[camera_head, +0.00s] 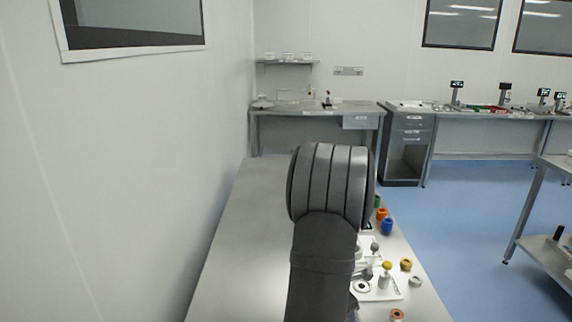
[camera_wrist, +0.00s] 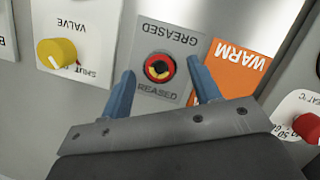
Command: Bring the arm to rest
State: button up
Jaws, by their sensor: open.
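My gripper (camera_wrist: 160,68) shows in the wrist view, with its two blue fingers apart and nothing held between them. Beyond the fingertips is a grey plate marked GREASED (camera_wrist: 183,35). From this angle I cannot tell how far the fingertips are from the plate. In the head view my dark arm rises over the bench (camera_head: 235,240), and the gripper itself is hidden.
In the wrist view, a yellow knob (camera_wrist: 56,52) marked VALVE is left, an orange WARM label (camera_wrist: 238,62) right, and a red knob (camera_wrist: 307,126) far right. In the head view, small coloured pieces, including a blue one (camera_head: 387,227), line the bench's right side. Its left side is clear beside the wall.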

jog(key=v, duration=1.2)
jog(key=x, duration=1.2)
jog(key=shift+f, duration=0.3)
notch_tip(320, 180, up, 5)
jog(key=shift+f, duration=0.1)
jog(key=s+d+r, duration=0.7)
jog(key=s+d, duration=0.1)
jog(key=s, duration=0.1)
jog(key=w+f, duration=0.1)
jog(key=w, duration=0.6)
jog(key=w+f, duration=0.2)
jog(key=w, duration=0.5)
jog(key=w+f, duration=0.2)
jog(key=w, duration=0.4)
jog(key=shift+w, duration=0.4)
jog(key=shift+f, duration=0.15)
